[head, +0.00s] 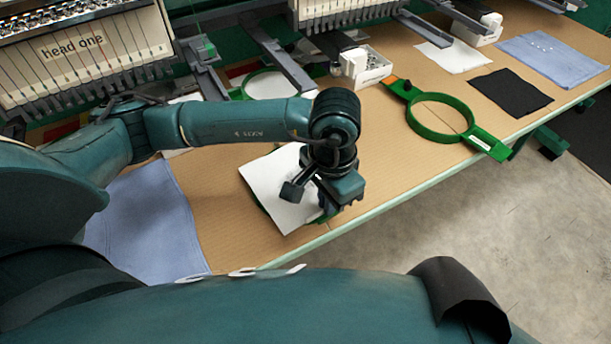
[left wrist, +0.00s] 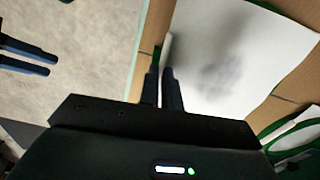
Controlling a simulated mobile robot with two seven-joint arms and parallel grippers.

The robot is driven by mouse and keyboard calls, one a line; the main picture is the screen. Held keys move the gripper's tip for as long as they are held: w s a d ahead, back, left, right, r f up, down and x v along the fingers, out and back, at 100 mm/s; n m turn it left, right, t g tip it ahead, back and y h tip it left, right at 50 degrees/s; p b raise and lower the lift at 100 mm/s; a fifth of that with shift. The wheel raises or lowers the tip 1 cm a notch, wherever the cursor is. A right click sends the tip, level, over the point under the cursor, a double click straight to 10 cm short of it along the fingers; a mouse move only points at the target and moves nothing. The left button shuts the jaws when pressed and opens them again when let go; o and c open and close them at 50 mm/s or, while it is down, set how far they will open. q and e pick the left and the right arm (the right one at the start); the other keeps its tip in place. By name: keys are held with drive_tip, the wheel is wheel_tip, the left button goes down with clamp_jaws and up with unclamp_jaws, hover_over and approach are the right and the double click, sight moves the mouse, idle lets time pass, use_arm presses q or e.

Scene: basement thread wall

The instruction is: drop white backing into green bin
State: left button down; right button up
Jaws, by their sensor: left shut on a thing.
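The white backing (head: 270,190) is a pale sheet at the front edge of the tan table. It also shows in the left wrist view (left wrist: 235,50), with a soft shadow on it. My left gripper (head: 322,208) is over the right part of the sheet. Green shows under the sheet's rim. I do not see a green bin that I can make out in either view.
A green hoop (head: 494,149), a black cloth (head: 510,92), a white sheet (head: 455,56) and a blue cloth (head: 556,57) lie to the right. Another blue cloth (head: 150,220) lies left. Embroidery heads (head: 85,55) line the back. Open floor (head: 500,240) is beyond the table edge.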

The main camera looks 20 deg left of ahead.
use_arm(q)
drive_tip(key=shift+r, duration=0.15)
drive_tip(key=shift+r+p, duration=0.85)
drive_tip(key=shift+r, duration=1.5)
